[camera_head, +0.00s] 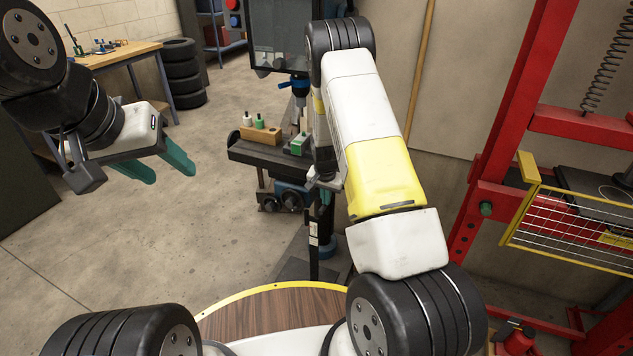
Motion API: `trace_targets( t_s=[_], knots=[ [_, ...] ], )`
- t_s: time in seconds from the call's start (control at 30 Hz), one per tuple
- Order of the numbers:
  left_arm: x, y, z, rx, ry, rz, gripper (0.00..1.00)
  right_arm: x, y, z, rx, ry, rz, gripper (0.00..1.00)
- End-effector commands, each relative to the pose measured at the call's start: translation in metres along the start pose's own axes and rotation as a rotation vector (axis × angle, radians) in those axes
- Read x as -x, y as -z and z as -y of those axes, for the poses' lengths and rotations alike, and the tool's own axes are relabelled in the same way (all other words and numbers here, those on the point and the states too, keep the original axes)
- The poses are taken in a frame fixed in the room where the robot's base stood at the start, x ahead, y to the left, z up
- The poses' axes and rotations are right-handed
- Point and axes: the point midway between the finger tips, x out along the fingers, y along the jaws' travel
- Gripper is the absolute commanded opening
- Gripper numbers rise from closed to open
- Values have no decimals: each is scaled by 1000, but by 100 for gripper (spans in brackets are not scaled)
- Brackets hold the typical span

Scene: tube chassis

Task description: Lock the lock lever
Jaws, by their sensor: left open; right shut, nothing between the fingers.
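I cannot pick out the lock lever for sure; it may be hidden behind my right arm. The drill press (277,45) stands ahead, with a blue part (290,83) below its head and a dark work table (265,157) lower down. My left gripper (170,174) is open and empty in the air at the left, teal fingers spread, well apart from the machine. My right gripper (325,180) is shut beside the right end of the machine's table.
A wooden block (261,135) with small bottles and a green block (299,144) sit on the machine's table. A red frame (500,150) with a yellow-edged wire guard (570,228) stands at the right. Tyres (181,75) and a workbench (118,55) stand back left. The left floor is clear.

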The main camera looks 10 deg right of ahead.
Motion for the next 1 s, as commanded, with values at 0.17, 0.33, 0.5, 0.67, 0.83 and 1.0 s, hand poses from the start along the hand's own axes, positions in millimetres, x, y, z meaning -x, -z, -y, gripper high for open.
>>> trace_targets(
  t_s=[0.17,0.33,0.5,0.67,0.83,1.0],
  knots=[
    [0,0,0,0,0,0,51,-1,-1,0,0,0,0,0],
    [0,0,0,0,0,0,51,-6,-5,-1,0,-1,1,0],
    [0,0,0,0,0,0,51,-15,-10,-1,2,-1,2,0],
    [0,0,0,0,0,0,51,-24,-20,-1,15,-5,-74,0],
    [0,0,0,0,0,0,51,-38,-25,-2,29,-6,-244,0],
    [0,0,0,0,0,0,51,-54,-28,-5,32,-5,-352,0]
  ],
)
